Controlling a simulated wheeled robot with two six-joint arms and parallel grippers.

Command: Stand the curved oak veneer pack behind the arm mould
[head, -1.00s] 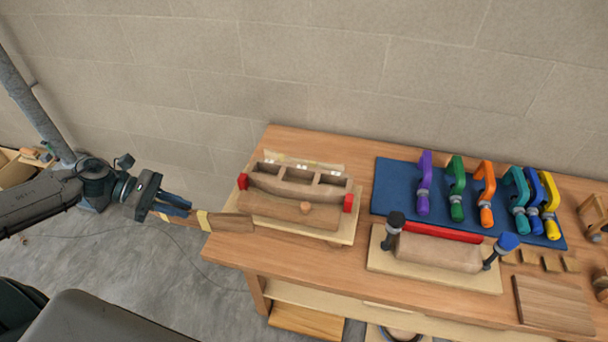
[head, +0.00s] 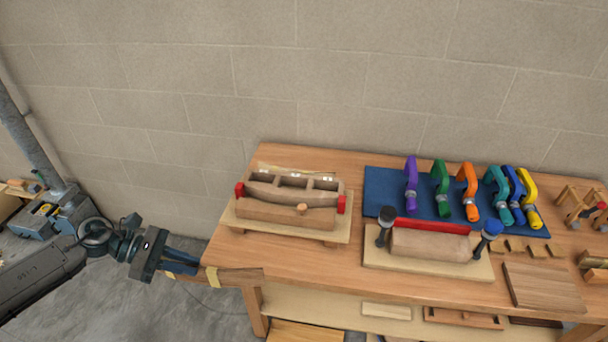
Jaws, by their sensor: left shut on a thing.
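My left gripper (head: 192,266) is shut on a brown wooden strip with pale yellow tape round it, which looks like the oak veneer pack (head: 239,277). The pack reaches right from the jaws, lying roughly level at the front left corner of the bench. I cannot tell whether it touches the bench. My right gripper is not in view.
A second form (head: 430,246) with a red bar and two dark clamps sits right of the mould. Several coloured clamps stand on a blue mat (head: 382,190) behind it. A flat board (head: 543,286) lies at right. The bench (head: 335,158) is bare behind the mould.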

